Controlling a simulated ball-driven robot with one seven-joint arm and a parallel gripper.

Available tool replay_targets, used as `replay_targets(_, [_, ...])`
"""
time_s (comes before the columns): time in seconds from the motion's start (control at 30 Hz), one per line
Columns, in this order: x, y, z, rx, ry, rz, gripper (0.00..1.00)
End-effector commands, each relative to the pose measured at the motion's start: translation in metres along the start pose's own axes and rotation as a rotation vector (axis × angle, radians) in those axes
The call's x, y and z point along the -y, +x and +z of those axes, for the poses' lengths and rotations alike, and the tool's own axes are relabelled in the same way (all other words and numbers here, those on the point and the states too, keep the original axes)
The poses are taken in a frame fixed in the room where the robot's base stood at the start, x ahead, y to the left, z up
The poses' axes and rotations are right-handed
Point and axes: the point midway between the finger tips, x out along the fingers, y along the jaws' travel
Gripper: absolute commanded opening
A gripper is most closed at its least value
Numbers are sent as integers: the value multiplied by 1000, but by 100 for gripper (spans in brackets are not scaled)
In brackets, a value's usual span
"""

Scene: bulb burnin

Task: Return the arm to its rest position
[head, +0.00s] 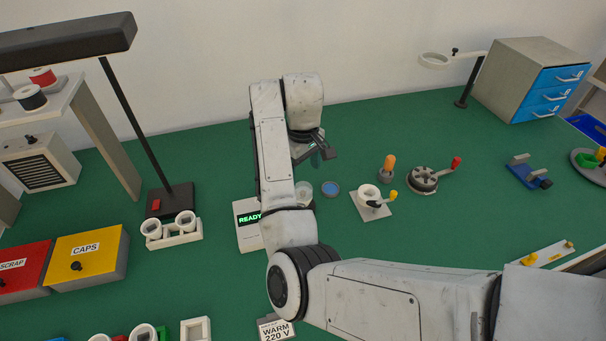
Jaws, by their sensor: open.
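My gripper (318,150) is at the end of my white arm, over the back middle of the green bench. It is open, with its fingers pointing down and to the right, and nothing shows between them. My arm reaches in from the lower right, bends at an elbow near the front middle and runs up to the wrist. It hides part of the bench and part of the device with the green READY display (249,217).
A clear round glass piece (303,189) and a blue disc (331,188) lie below my gripper. A white socket holder (371,202) and a grey crank wheel (423,179) stand to the right. A black lamp (170,200), a yellow CAPS box (86,257) and a red SCRAP box (20,268) are left.

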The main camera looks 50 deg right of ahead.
Motion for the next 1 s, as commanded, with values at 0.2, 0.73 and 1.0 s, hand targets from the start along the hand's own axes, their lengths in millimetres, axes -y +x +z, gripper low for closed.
replay_targets(0.2, [0, -1, 0, 0, 0, 0, 84])
replay_targets(0.73, [-6, 8, 10, 0, 15, 33, 84])
replay_targets(1.0, [-18, 44, 61, -28, 55, 172, 84])
